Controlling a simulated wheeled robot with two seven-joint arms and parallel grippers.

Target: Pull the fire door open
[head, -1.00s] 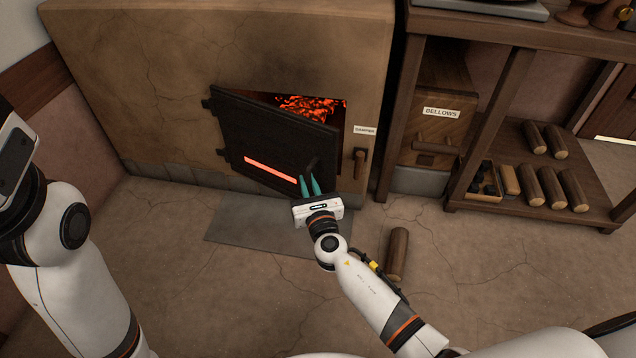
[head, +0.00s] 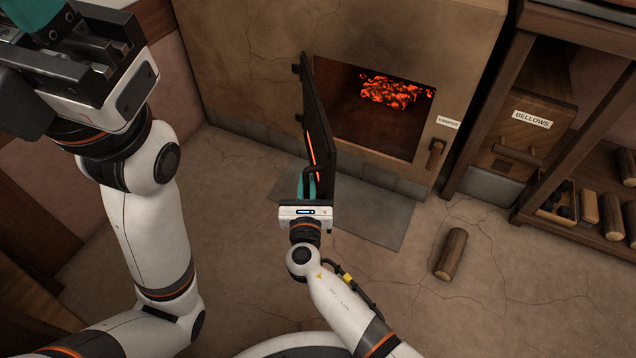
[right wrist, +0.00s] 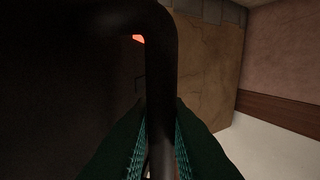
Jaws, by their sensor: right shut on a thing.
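The black fire door (head: 318,125) stands swung wide open from its left hinges, nearly edge-on in the head view. A red glowing slot shows on it. Behind it the firebox opening (head: 375,135) is exposed, with glowing embers (head: 395,92) inside. My right gripper (head: 307,188) is at the door's free lower edge, its teal fingers shut on the dark door handle (head: 314,172). In the right wrist view the handle bar (right wrist: 162,80) runs between the two fingers. My left gripper (head: 50,25) is raised at the top left, cut off by the frame, away from the door; its fingertips are out of sight.
A grey floor plate (head: 385,215) lies below the firebox. A loose log (head: 452,254) lies on the floor to the right. The damper handle (head: 435,155) is on the stove's right side. A wooden shelf with the bellows box (head: 515,150) and logs stands at the right.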

